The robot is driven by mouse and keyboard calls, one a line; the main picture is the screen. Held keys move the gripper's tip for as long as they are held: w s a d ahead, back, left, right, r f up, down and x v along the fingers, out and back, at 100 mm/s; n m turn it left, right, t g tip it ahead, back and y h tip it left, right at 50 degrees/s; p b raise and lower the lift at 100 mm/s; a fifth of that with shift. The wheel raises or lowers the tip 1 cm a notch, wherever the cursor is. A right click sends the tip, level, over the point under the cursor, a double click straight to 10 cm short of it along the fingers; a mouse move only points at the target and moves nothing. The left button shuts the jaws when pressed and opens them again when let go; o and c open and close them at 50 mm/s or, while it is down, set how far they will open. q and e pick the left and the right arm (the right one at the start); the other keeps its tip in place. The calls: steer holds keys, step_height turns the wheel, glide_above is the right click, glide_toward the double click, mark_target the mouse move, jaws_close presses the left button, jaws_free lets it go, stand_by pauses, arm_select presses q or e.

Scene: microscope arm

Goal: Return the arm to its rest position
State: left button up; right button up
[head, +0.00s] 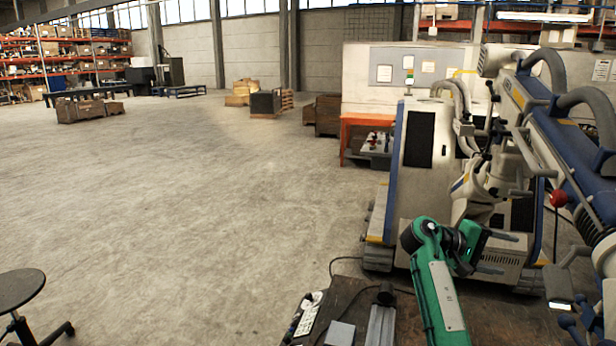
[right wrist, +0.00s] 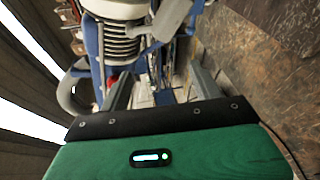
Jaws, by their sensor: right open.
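The microscope arm is a large white and blue jointed arm (head: 570,130) with thick grey hoses, at the right of the head view. A hanging head part with dark handles (head: 497,150) and a red knob (head: 558,198) show below it. My right gripper (head: 505,253), on a green arm, is open and empty, apart from these parts in the picture. In the right wrist view, its fingers (right wrist: 160,85) are spread, with white and blue machine parts (right wrist: 125,40) beyond them. I cannot tell the exact distance. My left gripper is not in view.
A dark table (head: 345,300) with a white keyboard-like item (head: 308,314) lies at the bottom. A white and blue machine base (head: 415,165) stands behind my green arm. A black stool (head: 20,290) is at lower left. The concrete floor on the left is wide and clear.

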steer(key=s+a+f+n+t+y, duration=0.1)
steer(key=s+a+f+t+y, duration=0.1)
steer(key=s+f, duration=0.5)
steer(key=s+a+f+t+y, duration=0.1)
steer(key=s+a+f+y, duration=0.15)
steer(key=f, duration=0.85)
steer(key=s+a+f+n+t+y, duration=0.1)
steer(key=s+a+f+t+y, duration=0.1)
steer(key=s+f, duration=0.55)
steer(key=s+a+f+y, duration=0.3)
steer(key=s+a+y, duration=0.3)
steer(key=s, duration=0.6)
steer(key=s+a+f+y, duration=0.3)
steer(key=s+a, duration=0.4)
steer(key=s, duration=0.5)
step_height(320, 180, down, 37)
steer(key=g+b, duration=0.2)
steer(key=b, duration=0.4)
steer(key=s+d+f+b, duration=0.1)
steer(key=s+f+b, duration=0.1)
steer(key=s+f, duration=0.7)
steer(key=s+d+f+g+b, duration=0.1)
steer(key=s+d+f+b, duration=0.1)
steer(key=s+f, duration=0.8)
step_height(320, 180, down, 4)
steer(key=shift+s+f, duration=0.15)
steer(key=shift+s, duration=0.05)
